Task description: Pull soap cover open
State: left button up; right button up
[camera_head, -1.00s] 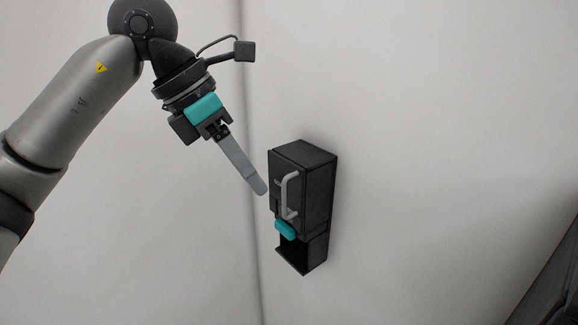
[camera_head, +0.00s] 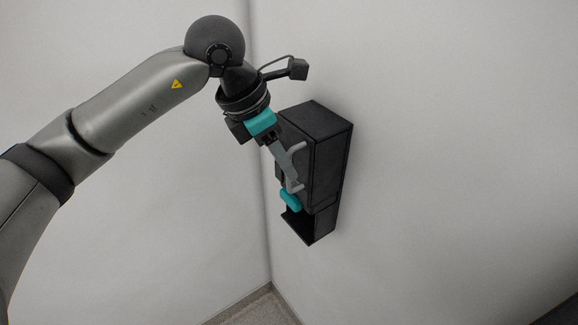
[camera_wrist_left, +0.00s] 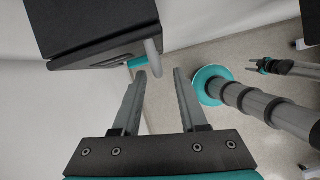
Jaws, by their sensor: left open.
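The black soap dispenser (camera_head: 327,160) is mounted on the wall, with its front cover closed. Contact cannot be told. My right gripper (camera_wrist_left: 262,66) shows small in the left wrist view; its jaw state is unclear.
White walls (camera_head: 440,150) meet at a corner just left of the dispenser. The floor (camera_head: 258,308) shows at the bottom. The wall right of the dispenser is bare.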

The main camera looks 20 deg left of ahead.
aim_at(289, 188)
pick_arm(q)
jog(key=shift+x, duration=1.65)
grip_shut()
